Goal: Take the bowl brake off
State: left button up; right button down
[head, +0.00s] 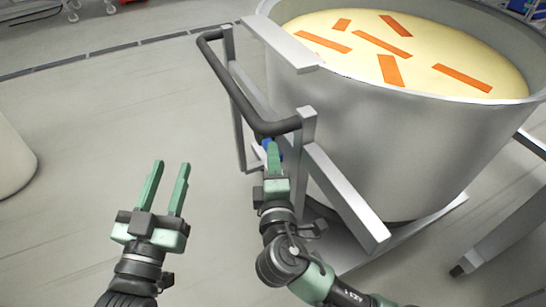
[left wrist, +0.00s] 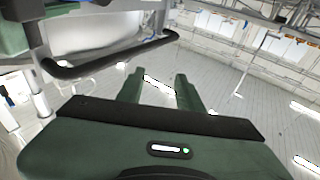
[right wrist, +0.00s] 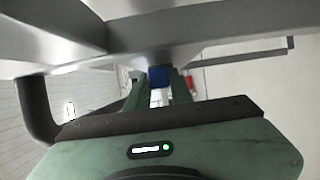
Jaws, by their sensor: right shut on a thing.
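The large steel bowl (head: 400,140) stands on a wheeled metal frame (head: 345,200) and holds pale dough with orange strips. A small blue part (head: 267,143), which looks like the brake lever, shows on the frame below the black handle (head: 235,85). My right gripper (head: 272,150) is at it, and in the right wrist view the blue part (right wrist: 158,76) sits between the fingers, which are shut on it. Part of it is hidden by the fingers. My left gripper (head: 168,180) is open and empty, left of the frame above the floor.
A frame bar runs close over my right gripper. A pale rounded thing (head: 12,160) stands at the left edge. A grey metal leg (head: 500,225) stands at the lower right. Red-framed casters (head: 90,8) are far back.

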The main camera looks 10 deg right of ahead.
jog(key=shift+f, duration=0.1)
dwell(0.7)
jog(key=shift+r+p, duration=0.25)
jog(key=shift+p, duration=0.6)
jog(key=shift+r+g+p, duration=0.15)
jog(key=shift+g+p, duration=0.15)
jog(key=shift+p, duration=0.4)
jog(key=r+g+p, duration=0.1)
jog(key=p, duration=0.4)
jog(key=shift+r+n, duration=0.15)
jog(key=shift+n, duration=0.15)
jog(key=g+p, duration=0.1)
jog(key=p, duration=0.2)
jog(key=shift+w+r+p, duration=0.1)
jog(key=shift+p, duration=0.25)
pick_arm(q)
jog(key=s+a+f+g+y, duration=0.1)
jog(key=s+f+g, duration=0.4)
jog(key=f, duration=0.5)
jog(key=s+a+f+g+y, duration=0.2)
jog(key=s+f+g, duration=0.3)
jog(key=f, duration=0.6)
jog(key=s+a+f+g+y, duration=0.1)
jog(key=s+a+f+g, duration=0.3)
jog(key=f, duration=0.7)
jog(key=s+g, duration=0.2)
jog(key=shift+n+g+y, duration=0.3)
jog(key=shift+n+g, duration=0.1)
jog(key=shift+s+r, duration=0.1)
